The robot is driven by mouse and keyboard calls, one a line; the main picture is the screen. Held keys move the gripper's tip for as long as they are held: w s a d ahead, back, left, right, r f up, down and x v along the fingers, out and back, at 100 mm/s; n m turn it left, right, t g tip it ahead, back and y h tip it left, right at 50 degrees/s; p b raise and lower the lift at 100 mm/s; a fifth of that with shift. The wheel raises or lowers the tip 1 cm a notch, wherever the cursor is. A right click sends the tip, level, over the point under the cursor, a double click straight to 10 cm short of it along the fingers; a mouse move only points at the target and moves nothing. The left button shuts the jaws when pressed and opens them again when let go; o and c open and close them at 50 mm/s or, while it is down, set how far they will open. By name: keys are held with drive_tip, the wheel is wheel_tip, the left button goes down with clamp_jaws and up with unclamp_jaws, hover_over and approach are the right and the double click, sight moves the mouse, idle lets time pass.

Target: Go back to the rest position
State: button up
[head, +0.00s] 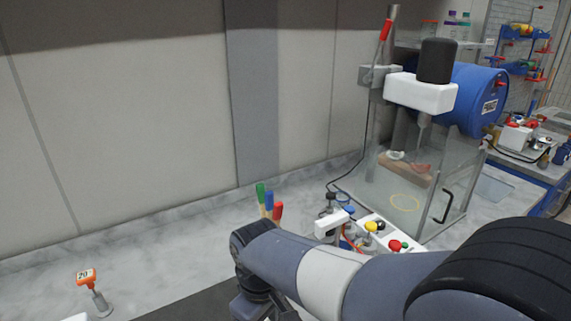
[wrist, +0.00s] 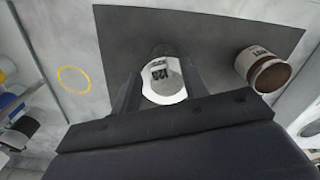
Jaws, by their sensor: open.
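In the wrist view my gripper (wrist: 160,78) is open, with one dark finger on each side of a white, round-topped piece (wrist: 163,92) that has dark print on it. I cannot tell whether the fingers touch it. It appears over the dark grey mat (wrist: 120,38). In the head view my arm stretches across the lower right, and my gripper is hidden.
A brown and white labelled can (wrist: 265,68) lies or stands on the mat's right part. A yellow ring (wrist: 73,79) marks the bench at left. An orange-tagged item (head: 87,277), colored handles (head: 269,202) and a clear-walled machine (head: 415,190) surround the arm.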

wheel_tip(320, 180, down, 2)
drive_tip(key=shift+f, duration=0.15)
idle(0.4)
